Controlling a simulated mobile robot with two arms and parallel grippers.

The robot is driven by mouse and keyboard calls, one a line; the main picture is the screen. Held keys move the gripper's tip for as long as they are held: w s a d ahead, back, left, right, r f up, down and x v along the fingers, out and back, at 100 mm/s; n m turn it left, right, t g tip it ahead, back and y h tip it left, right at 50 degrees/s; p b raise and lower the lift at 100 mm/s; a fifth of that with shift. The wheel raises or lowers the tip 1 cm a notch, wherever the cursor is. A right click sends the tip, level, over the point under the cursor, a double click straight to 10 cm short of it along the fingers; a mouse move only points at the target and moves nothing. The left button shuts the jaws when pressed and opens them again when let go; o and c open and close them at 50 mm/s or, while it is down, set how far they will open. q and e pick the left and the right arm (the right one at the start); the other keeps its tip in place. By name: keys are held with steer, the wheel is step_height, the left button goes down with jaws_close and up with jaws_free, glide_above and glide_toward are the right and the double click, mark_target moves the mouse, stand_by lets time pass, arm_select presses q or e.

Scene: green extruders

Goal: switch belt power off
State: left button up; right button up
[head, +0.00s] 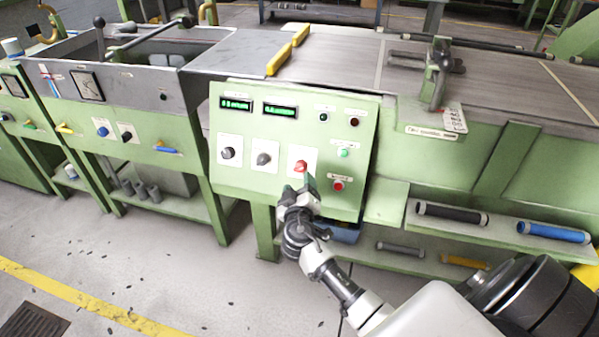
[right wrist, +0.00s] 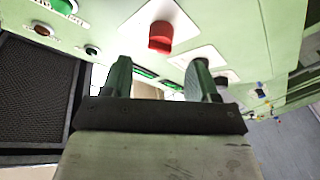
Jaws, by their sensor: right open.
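A green control panel (head: 235,182) stands upright on the front of the machine. On it, a red rotary knob (head: 300,166) sits on a white plate, right of two dark knobs (head: 263,158) (head: 228,153). The red knob also shows close up at the top of the right wrist view (right wrist: 160,36). My right gripper (head: 299,184) is just below and in front of the red knob in the head view. In the right wrist view its two dark green fingers (right wrist: 160,78) are apart with nothing held between them. My left gripper is not in view.
A red push button (head: 338,186) and a green button (head: 343,153) lie right of the red knob. Two lit displays (head: 236,104) are above. Black and blue rollers (head: 452,214) lie on the shelf at right. The floor left of my arm is clear.

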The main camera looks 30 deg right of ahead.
mark_target(300, 170)
steer(key=x, duration=0.4)
steer(key=shift+w+d, duration=0.2)
steer(key=shift+w, duration=0.05)
steer(key=shift+w+d, duration=0.35)
steer(key=shift+w, duration=0.2)
steer(key=shift+c, duration=0.4)
steer(key=c, duration=0.8)
